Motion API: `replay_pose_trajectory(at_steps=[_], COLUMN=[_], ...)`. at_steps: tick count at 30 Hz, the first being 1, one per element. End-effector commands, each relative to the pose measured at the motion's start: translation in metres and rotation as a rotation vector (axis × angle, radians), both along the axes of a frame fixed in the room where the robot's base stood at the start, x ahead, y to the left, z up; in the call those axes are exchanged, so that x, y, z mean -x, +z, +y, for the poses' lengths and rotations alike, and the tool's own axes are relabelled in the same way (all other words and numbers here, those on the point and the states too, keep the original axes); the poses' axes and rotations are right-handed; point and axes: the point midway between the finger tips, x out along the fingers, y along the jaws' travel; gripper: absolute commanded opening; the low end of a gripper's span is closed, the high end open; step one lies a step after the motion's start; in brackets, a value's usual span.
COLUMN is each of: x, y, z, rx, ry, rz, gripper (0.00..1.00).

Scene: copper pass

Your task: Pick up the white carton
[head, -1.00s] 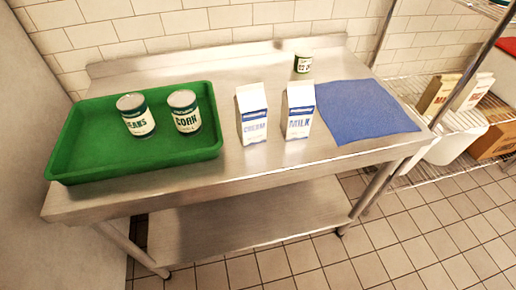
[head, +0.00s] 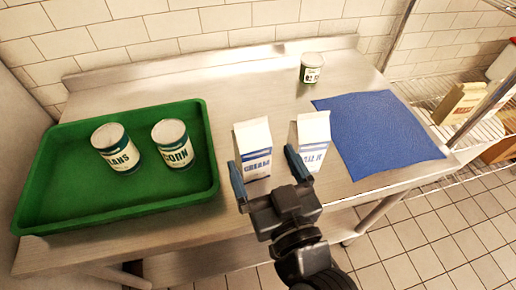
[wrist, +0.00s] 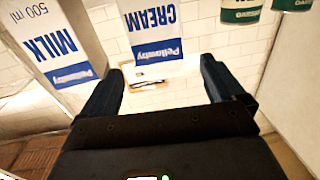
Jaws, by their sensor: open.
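Two white cartons with blue print stand upright on the steel table. The cream carton (head: 254,137) is on the left and the milk carton (head: 312,132) on the right. My gripper (head: 266,171) is open and empty in front of them, its fingers spread across the cream carton's lower part in the head view. The right finger overlaps the milk carton's left edge there. In the wrist view, the cream carton (wrist: 152,25) appears upside down beyond and between the fingertips (wrist: 161,70). The milk carton (wrist: 58,40) is to the left of the fingers.
A small can (head: 311,68) stands at the back. A blue cloth (head: 375,130) lies right of the cartons. A wire shelf with boxes (head: 461,102) is at far right.

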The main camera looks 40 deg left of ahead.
Motion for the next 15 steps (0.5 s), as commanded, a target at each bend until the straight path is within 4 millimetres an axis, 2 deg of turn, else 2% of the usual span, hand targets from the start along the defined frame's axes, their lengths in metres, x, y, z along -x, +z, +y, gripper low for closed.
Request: replay_pose_trajectory(at_steps=[15], x=[-0.036], y=[0.006], z=[0.051], rx=[-0.001], ry=[-0.001], rz=[0.0], gripper=[0.96])
